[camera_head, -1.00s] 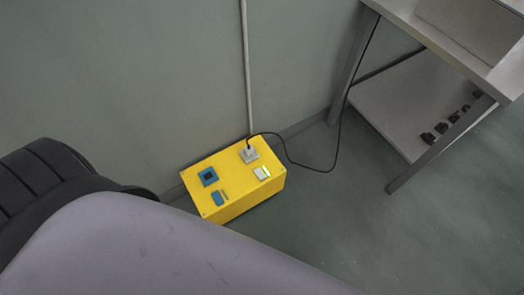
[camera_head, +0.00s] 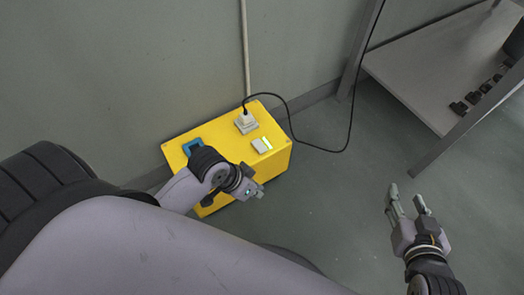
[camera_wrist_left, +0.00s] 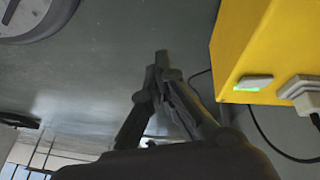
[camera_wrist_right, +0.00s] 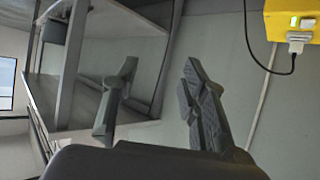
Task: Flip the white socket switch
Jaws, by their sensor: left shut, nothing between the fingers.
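The white socket switch (camera_head: 259,146), with a lit green strip, is on top of the yellow box (camera_head: 275,161), in front of the white socket (camera_head: 246,122). The switch also shows in the left wrist view (camera_wrist_left: 254,82) and the right wrist view (camera_wrist_right: 306,23). My left gripper (camera_head: 259,193) is shut and empty, in front of the box in the picture and apart from the switch; its fingertips meet in the left wrist view (camera_wrist_left: 162,58). My right gripper (camera_head: 406,196) is open and empty, well to the right of the box.
A plug with a black cable (camera_head: 335,150) sits in the white socket. A blue socket (camera_head: 193,146) is on the box's left part; the blue switch is hidden by my left arm. A metal shelf (camera_head: 430,85) stands at right. The floor between box and right gripper is clear.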

